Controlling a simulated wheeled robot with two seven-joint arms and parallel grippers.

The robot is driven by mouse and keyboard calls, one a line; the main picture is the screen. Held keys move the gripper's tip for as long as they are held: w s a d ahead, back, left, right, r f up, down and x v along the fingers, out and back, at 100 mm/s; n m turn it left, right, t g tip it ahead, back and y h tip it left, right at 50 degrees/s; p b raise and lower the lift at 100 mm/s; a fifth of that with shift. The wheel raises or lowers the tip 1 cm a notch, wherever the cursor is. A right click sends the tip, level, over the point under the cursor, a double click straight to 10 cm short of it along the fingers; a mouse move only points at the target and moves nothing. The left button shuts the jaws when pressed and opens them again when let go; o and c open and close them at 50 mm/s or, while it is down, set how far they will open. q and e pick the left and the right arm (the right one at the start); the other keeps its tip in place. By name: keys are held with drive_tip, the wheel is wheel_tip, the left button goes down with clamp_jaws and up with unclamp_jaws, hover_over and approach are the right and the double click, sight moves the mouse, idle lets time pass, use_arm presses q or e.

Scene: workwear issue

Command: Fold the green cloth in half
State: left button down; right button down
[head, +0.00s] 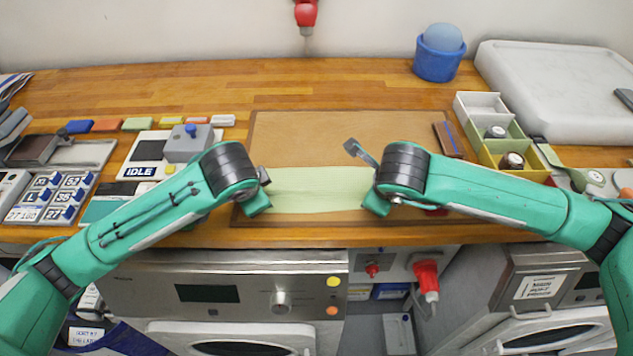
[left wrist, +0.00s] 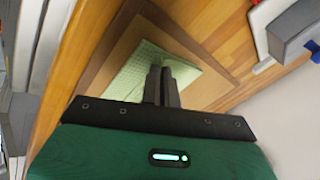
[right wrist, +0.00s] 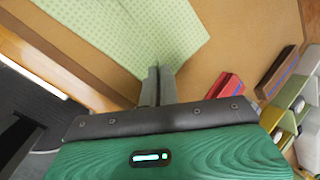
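The pale green checked cloth (head: 320,190) lies on the brown board (head: 320,140) at the front middle of the table, between my grippers. My left gripper (left wrist: 160,70) has its fingers together at the cloth's left part, and the cloth (left wrist: 143,72) shows around the tips. My right gripper (right wrist: 159,72) is closed at a corner of the cloth (right wrist: 140,35), where creases run to the fingertips. Both look shut on the cloth. In the head view my wrists hide the fingertips and the cloth's ends.
A grey box with a blue knob (head: 188,143) stands left of the board. Open bins (head: 485,105) stand to the right, with a white slab (head: 560,90) behind. A blue holder with a ball (head: 438,62) stands at the back. The board behind the cloth is clear.

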use_arm(q)
drive_tip(key=c, duration=1.3)
unclamp_jaws()
drive_tip(key=shift+c, duration=0.2)
use_arm(e)
drive_tip(key=c, duration=1.3)
unclamp_jaws()
drive_tip(key=shift+s, duration=0.1)
use_arm(q)
drive_tip(key=shift+s, duration=0.1)
